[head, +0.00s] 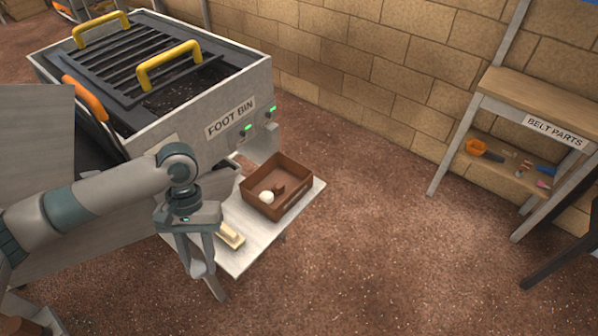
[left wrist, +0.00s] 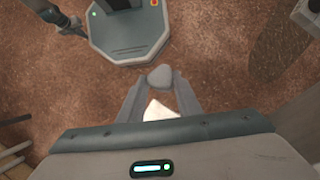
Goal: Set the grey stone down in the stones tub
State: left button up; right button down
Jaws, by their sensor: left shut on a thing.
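My left gripper (head: 196,268) hangs pointing down in front of the shelf under the foot bin. In the left wrist view the left gripper (left wrist: 160,82) is shut on a grey stone (left wrist: 160,76), held at its fingertips. In the head view the stone is hard to tell apart from the fingers. A brown open tub (head: 292,208) stands on the pale shelf, to the right of and beyond the gripper, apart from it. No label shows on the tub. My right gripper is not in view.
A pale block-like thing (head: 230,236) lies on the shelf (head: 245,258) between gripper and tub. The large foot bin (head: 228,118) with yellow handles rises behind. A belt parts bench (head: 541,108) stands at the right. The brown floor between is open.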

aim_at(297, 185)
jog(key=i+l+z, duration=0.1)
jog(key=i+l, duration=0.35)
jog(key=i, duration=0.55)
